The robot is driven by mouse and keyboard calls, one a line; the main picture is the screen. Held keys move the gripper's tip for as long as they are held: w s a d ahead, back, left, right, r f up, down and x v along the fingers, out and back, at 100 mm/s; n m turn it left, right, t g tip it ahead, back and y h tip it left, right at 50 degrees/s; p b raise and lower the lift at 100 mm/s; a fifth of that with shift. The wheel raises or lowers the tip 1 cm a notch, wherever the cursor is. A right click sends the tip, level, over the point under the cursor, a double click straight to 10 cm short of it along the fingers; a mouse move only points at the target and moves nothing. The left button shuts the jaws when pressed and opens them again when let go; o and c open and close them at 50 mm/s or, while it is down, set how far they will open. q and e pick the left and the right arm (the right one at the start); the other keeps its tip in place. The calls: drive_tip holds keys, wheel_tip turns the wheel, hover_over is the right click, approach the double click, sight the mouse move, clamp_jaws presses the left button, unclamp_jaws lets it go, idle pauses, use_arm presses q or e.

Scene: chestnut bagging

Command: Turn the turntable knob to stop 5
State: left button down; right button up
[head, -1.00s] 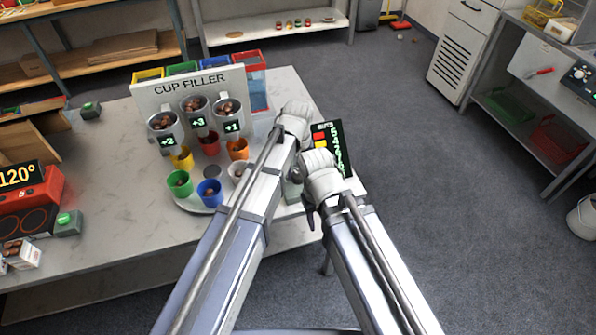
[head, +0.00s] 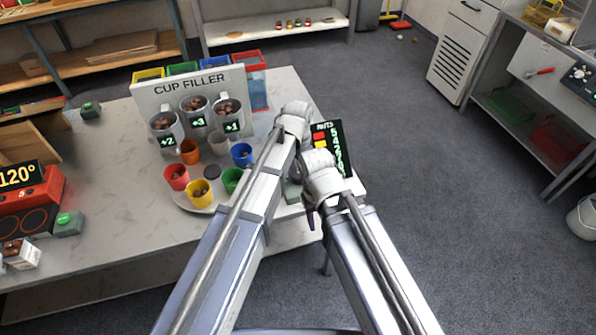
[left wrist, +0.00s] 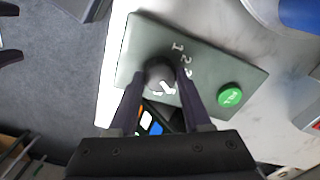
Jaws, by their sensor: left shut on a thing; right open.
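The turntable (head: 190,207) is a pale disc carrying red (head: 176,177), orange (head: 189,151), white (head: 219,143), blue (head: 242,154), green (head: 232,180) and yellow (head: 199,193) cups. Its dark knob (left wrist: 161,72) with a white mark sits on a grey-green box (left wrist: 140,45), shown in the left wrist view. Numbers 1, 2 and 3 are readable beside it; other stops are hidden. My left gripper (left wrist: 160,88) is shut around the knob; the arms hide its fingers in the head view. My right gripper (head: 312,212) is open, close to its right, largely hidden.
A green button (left wrist: 229,96) is on the same box. The cup filler (head: 190,88) with several nut hoppers stands behind the turntable. A nuts board (head: 340,160) stands at the table's right edge.

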sight(298, 174)
use_arm(q)
drive_tip(key=shift+m, duration=1)
drive_tip(key=shift+c, duration=1.7)
unclamp_jaws()
wheel_tip(298, 174, up, 8)
drive_tip(key=p, duration=0.8)
drive_tip(key=shift+f, duration=0.1)
